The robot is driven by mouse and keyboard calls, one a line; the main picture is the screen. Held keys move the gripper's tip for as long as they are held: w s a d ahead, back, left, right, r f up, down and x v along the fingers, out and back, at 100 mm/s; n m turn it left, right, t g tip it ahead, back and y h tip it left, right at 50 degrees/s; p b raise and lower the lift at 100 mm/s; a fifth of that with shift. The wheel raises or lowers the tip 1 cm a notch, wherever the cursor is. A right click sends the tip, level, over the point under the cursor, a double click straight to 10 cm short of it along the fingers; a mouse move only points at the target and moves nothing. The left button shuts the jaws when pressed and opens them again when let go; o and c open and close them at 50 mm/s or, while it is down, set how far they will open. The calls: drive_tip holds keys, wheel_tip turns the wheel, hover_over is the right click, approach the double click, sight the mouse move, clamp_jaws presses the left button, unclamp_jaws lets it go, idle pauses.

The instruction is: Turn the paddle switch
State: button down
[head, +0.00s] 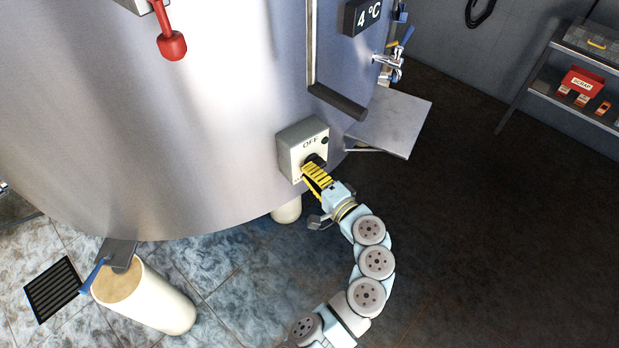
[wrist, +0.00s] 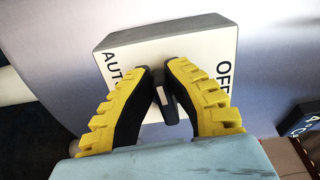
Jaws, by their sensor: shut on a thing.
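The switch box (head: 302,143) is a pale box on the lower side of the big steel tank, with the word OFF at its top. In the wrist view the box face (wrist: 207,47) shows AUTO on the left and OFF on the right. The black paddle (wrist: 163,85) with a white mark stands in the middle of the face. My gripper (wrist: 160,78) has yellow ribbed fingers with dark pads, and their tips are shut on the paddle from both sides. In the head view my gripper (head: 314,168) reaches the box front and hides its lower part and most of the paddle.
The steel tank (head: 220,110) fills the left and middle. A grey plate (head: 392,122) juts out to the right of the box, below a tap (head: 388,62). A red-ended lever (head: 171,44) hangs at upper left. A shelf (head: 572,86) stands far right. The dark floor at right is clear.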

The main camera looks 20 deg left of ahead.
drive_tip(key=shift+f+n+b, duration=0.25)
drive_tip(key=shift+n+b, duration=0.3)
drive_tip(key=shift+n, duration=0.15)
drive_tip(key=c, duration=1)
unclamp_jaws()
drive_tip(key=shift+a, duration=0.1)
drive_tip(key=shift+c, duration=0.2)
drive_tip(key=v, duration=1.2)
